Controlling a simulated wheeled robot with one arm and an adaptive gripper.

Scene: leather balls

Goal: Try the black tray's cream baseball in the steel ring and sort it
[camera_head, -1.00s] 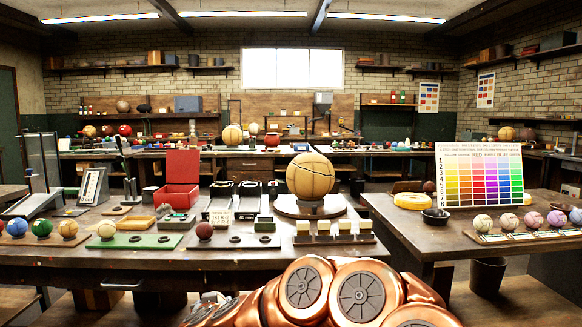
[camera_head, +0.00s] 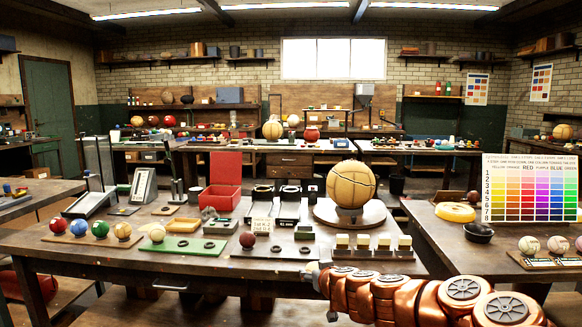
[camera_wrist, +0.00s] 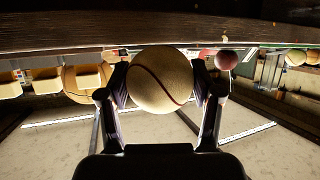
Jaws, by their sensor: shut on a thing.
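A cream baseball (camera_wrist: 160,80) with a dark red curved seam is between the two fingers of my gripper (camera_wrist: 161,85) in the wrist view, touched on both sides. In the head view my arm reaches in from the lower right to the table's front edge; the held ball cannot be made out there. The black tray (camera_head: 278,251) lies near the table's front with a dark red ball (camera_head: 248,239) at its left end and empty seats beside it. I cannot tell which fixture is the steel ring.
A green tray (camera_head: 190,247) with a cream ball (camera_head: 157,235) lies left of the black tray. A red open box (camera_head: 220,196), a large tan ball (camera_head: 351,184) on a round stand and a block rack (camera_head: 374,252) crowd the table. A colour chart (camera_head: 530,187) stands right.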

